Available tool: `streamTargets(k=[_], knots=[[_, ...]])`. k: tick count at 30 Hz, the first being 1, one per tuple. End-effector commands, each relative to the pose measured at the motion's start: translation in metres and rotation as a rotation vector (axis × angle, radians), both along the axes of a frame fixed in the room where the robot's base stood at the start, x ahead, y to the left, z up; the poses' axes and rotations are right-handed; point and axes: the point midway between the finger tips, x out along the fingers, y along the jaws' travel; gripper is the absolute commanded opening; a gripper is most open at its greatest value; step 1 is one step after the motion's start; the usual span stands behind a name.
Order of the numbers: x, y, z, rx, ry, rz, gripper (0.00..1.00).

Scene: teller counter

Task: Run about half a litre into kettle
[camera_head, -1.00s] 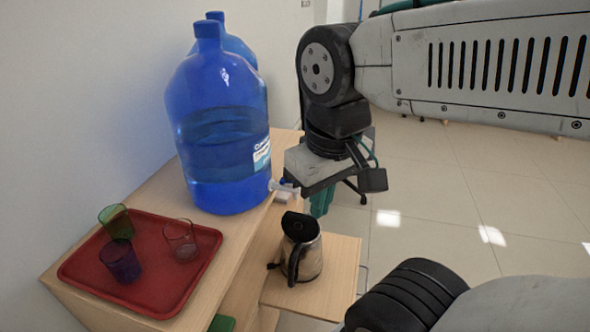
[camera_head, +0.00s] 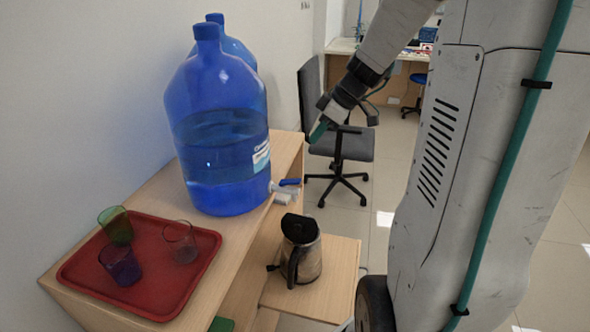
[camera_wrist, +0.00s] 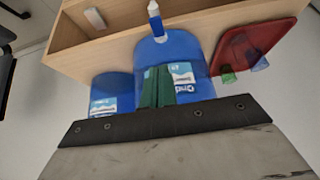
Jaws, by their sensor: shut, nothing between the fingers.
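A large blue water bottle (camera_head: 225,190) stands on the wooden cabinet, part filled. Its tap has a white spout (camera_head: 285,197) and a blue lever (camera_head: 290,182), which points right over the cabinet's edge. The kettle (camera_head: 309,262), steel with a black top and handle, stands upright below the tap on a lower shelf.
A second blue bottle (camera_head: 236,44) stands behind the first. A red tray (camera_head: 150,296) holds a green, a purple and a clear glass. A grey office chair (camera_head: 340,143) and a desk (camera_head: 343,46) stand farther back.

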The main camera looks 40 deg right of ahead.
Motion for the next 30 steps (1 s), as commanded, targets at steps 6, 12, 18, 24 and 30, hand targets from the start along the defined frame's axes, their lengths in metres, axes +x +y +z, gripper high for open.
streamTargets(k=[6, 12, 18, 24, 30], knots=[[0.001, -0.002, -0.001, -0.002, -0.006, 0.005, 0.0], [0.002, 0.0, -0.003, -0.002, -0.004, 0.006, 0.0], [0.012, 0.009, -0.025, 0.001, -0.001, 0.008, 0.0], [0.029, 0.023, -0.063, 0.001, 0.0, 0.009, 0.0], [0.039, 0.03, -0.098, 0.001, 0.001, 0.004, 0.0]])
